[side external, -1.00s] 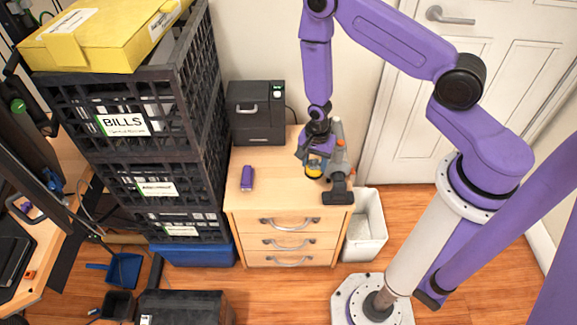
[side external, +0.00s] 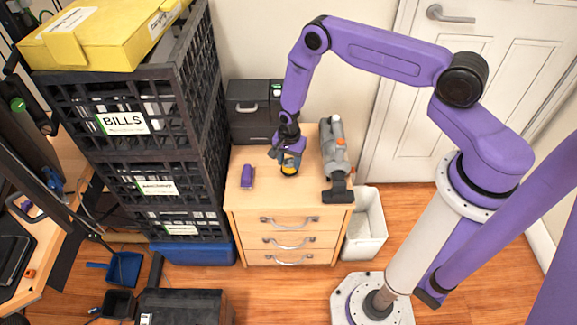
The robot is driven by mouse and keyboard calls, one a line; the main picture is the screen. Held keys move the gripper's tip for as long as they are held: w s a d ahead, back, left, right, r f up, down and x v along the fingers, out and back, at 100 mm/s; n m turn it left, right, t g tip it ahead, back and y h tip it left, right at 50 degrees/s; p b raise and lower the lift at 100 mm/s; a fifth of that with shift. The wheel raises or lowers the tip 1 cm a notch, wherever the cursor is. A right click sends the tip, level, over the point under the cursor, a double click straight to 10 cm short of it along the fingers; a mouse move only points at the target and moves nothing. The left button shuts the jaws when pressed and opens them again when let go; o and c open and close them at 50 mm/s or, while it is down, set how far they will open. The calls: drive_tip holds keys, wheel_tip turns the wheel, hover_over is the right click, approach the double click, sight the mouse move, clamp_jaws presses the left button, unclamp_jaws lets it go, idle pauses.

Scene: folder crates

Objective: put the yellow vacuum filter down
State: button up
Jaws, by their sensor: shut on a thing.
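The yellow vacuum filter (side external: 289,168) is a small yellow and dark piece in my gripper (side external: 287,158). My gripper is shut on it, over the middle of the wooden drawer unit's top (side external: 262,208). I cannot tell whether the filter touches the top. The grey handheld vacuum (side external: 336,160) with orange parts lies on the right of the top, apart from the filter. A small purple object (side external: 247,176) stands on the left of the top.
Stacked black crates (side external: 217,140) rise on the left. A white bin (side external: 367,228) stands right of the drawers. The front of the top is bare.

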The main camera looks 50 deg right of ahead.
sight(289, 162)
drive_tip(key=shift+w+f, duration=0.2)
drive_tip(key=shift+f, duration=1.5)
drive_tip(key=shift+f, duration=0.15)
drive_tip(key=o, duration=1.2)
wheel_tip(289, 162, up, 12)
drive_tip(key=shift+r, duration=0.15)
